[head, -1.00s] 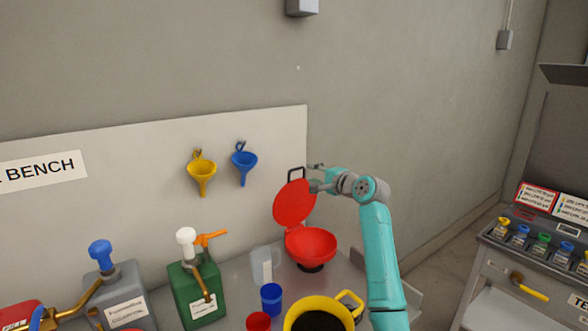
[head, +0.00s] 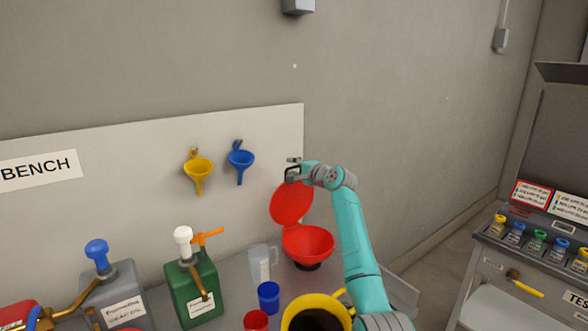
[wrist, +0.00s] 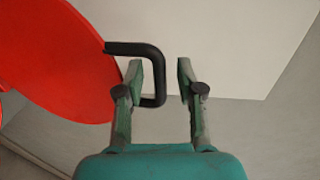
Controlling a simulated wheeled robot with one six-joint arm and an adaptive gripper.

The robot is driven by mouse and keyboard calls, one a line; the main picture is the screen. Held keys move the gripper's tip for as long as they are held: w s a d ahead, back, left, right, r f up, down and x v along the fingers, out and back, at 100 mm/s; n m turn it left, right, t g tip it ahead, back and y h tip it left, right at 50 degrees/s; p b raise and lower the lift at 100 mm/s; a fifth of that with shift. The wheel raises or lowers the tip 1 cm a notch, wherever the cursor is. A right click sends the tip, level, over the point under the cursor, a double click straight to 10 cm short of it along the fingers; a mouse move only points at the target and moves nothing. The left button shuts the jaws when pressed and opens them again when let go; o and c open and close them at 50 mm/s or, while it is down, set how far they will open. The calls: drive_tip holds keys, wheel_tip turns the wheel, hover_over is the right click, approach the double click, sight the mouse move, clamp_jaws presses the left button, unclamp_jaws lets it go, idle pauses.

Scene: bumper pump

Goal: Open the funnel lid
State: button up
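The red funnel lid (head: 291,205) stands raised and tilted back above the red funnel bowl (head: 310,243), whose inside is exposed. The black lid handle (head: 288,174) is at the lid's upper edge. In the wrist view the lid (wrist: 62,60) fills the upper left, and its handle (wrist: 160,72) reaches between my fingers. My gripper (wrist: 159,75) is open; its left finger appears within the handle loop and its right finger stands clear to the right. Whether a finger touches the handle cannot be told. In the head view my gripper (head: 293,163) is at the handle, partly hidden.
A yellow funnel (head: 198,168) and a blue funnel (head: 241,160) hang on the wall panel. A clear jug (head: 262,262), blue cup (head: 268,296), green pump can (head: 190,290) and yellow container (head: 300,302) crowd the bench. Above the lid is open space.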

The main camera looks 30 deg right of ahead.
clamp_jaws()
drive_tip(key=shift+t, duration=0.9)
drive_tip(key=s, duration=0.4)
drive_tip(key=shift+d+f, duration=0.1)
drive_tip(key=shift+f, duration=0.25)
